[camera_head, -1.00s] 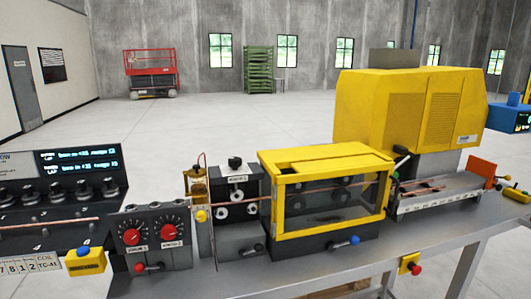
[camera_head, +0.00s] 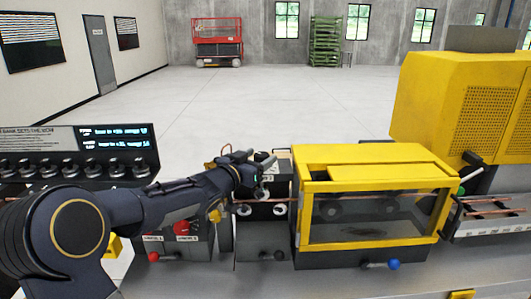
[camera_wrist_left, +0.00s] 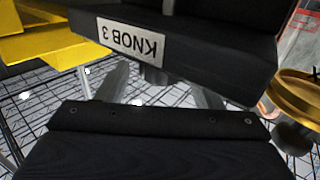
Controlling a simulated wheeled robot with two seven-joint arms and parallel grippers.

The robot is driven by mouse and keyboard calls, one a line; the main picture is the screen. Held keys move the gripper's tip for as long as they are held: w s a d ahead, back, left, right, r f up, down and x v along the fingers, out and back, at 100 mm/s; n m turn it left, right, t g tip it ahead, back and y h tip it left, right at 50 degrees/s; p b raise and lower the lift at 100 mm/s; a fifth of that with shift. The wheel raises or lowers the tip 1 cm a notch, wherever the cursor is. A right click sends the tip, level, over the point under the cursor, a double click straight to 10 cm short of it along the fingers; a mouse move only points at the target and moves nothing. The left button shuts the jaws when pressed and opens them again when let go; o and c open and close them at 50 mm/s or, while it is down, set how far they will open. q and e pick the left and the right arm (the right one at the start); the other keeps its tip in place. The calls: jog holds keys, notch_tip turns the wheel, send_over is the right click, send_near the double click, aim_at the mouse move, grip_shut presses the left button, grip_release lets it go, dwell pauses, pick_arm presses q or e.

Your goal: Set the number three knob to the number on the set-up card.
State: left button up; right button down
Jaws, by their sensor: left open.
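The black unit labelled KNOB 3 (camera_wrist_left: 190,50) fills the top of the left wrist view, its lettering upside down. In the head view this unit (camera_head: 262,232) stands left of the yellow guarded box, partly covered by my arm. My left gripper (camera_head: 252,164) is at the unit's top. In the left wrist view the open gripper (camera_wrist_left: 158,85) has a pale finger on each side of a short grey stem (camera_wrist_left: 153,76) at the unit's edge. The rest of the knob is hidden, and I cannot tell its setting or any contact. I cannot identify the set-up card. My right gripper is out of view.
The yellow guarded box (camera_head: 375,165) stands close on the right.

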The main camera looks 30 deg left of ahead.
pick_arm(q)
jog(key=shift+w, duration=1.05)
